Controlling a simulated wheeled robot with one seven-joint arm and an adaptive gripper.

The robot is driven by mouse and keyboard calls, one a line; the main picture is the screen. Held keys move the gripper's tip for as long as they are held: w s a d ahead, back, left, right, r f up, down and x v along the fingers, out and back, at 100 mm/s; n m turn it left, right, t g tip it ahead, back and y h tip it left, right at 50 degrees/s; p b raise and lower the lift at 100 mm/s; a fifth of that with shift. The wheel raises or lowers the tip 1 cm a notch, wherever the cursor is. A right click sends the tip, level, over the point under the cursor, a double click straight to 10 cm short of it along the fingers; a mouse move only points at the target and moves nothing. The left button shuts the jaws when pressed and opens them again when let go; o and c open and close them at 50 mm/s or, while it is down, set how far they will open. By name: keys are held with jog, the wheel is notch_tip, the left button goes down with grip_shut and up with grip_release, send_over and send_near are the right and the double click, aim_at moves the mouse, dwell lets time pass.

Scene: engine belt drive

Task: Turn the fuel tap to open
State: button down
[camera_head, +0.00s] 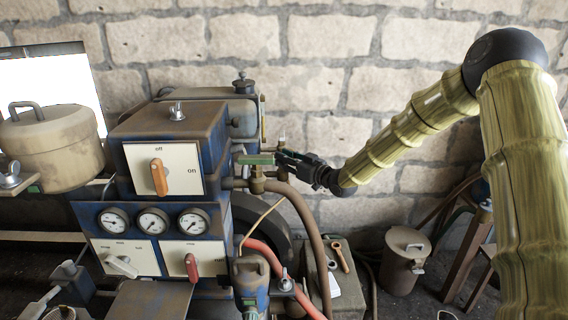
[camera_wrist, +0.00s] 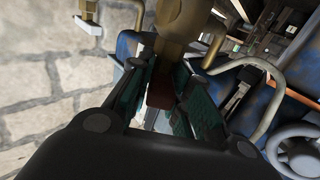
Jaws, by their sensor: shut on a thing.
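The fuel tap appears to be the brass fitting (camera_head: 258,182) on the pipework at the right side of the blue engine (camera_head: 213,215). In the wrist view its brass body (camera_wrist: 183,22) is at the top, with a reddish-brown handle (camera_wrist: 163,92) below it. My gripper (camera_head: 264,160) reaches in from the right. In the wrist view the green-padded fingers of my gripper (camera_wrist: 172,85) are on both sides of the handle and shut on it. The fingers hide part of the handle, and I cannot tell the tap's exact angle.
A panel (camera_head: 185,160) marked off and on has an orange lever (camera_head: 158,177). Several gauges (camera_head: 152,221) sit below. A brown hose (camera_head: 312,235) and a red hose (camera_head: 265,255) run down beside the tap. A stone wall (camera_head: 335,90) stands behind. A lidded can (camera_head: 403,260) is at right.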

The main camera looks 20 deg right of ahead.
jog(key=n+g+y, duration=0.2)
jog(key=y, duration=0.1)
jog(key=n+g+y, duration=0.1)
jog(key=n+g, duration=0.1)
jog(key=shift+w+d+y, duration=0.2)
jog(key=shift+d+y, duration=0.1)
jog(key=shift+y, duration=0.1)
jog(key=n+g+y, duration=0.2)
jog(key=shift+w+f+g, duration=0.1)
jog(key=shift+w+g, duration=0.05)
jog(key=shift+g, duration=0.25)
jog(key=shift+d+n+g+y+b, duration=0.1)
jog(key=shift+n+g+y+b, duration=0.35)
jog(key=shift+n+g, duration=0.85)
jog(key=shift+w+g+y, duration=0.1)
jog(key=shift+g+y, duration=0.15)
jog(key=shift+g, duration=0.25)
jog(key=shift+r+g, duration=0.25)
jog(key=shift+g, duration=0.05)
jog(key=c, duration=1.3)
grip_release()
jog(key=shift+f, duration=0.1)
jog(key=v, duration=1.2)
jog(key=shift+f, duration=0.15)
